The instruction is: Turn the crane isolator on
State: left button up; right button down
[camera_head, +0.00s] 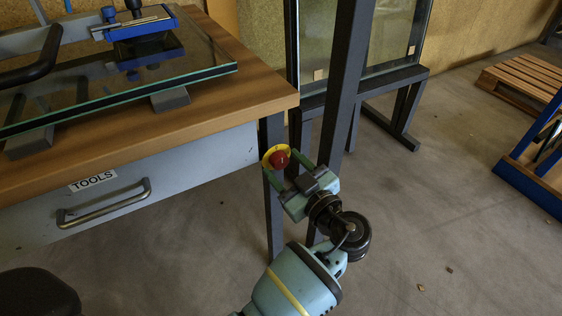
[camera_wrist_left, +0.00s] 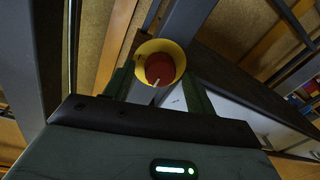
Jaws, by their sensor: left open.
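The crane isolator is a red rotary knob (camera_head: 279,159) on a round yellow plate (camera_head: 268,153), at the table's right front corner by a dark post. In the left wrist view the red knob (camera_wrist_left: 160,68) shows a white mark at its lower edge, in front of the yellow plate (camera_wrist_left: 178,45). My left gripper (camera_head: 284,178) is open, with its green fingers on either side of the knob. In the left wrist view the fingers of my left gripper (camera_wrist_left: 158,88) reach up to both sides of the plate. Whether they touch the knob I cannot tell. My right gripper is not in view.
A wooden table (camera_head: 150,131) with a drawer marked TOOLS (camera_head: 105,200) stands at the left, bearing a glass pane (camera_head: 120,88) and a blue clamp tool (camera_head: 140,27). A dark upright post (camera_head: 347,80) rises behind my gripper.

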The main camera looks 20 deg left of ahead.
pick_arm(q)
jog(key=shift+c, duration=0.5)
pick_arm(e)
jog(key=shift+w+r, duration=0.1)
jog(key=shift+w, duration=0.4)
pick_arm(q)
jog(key=c, duration=0.9)
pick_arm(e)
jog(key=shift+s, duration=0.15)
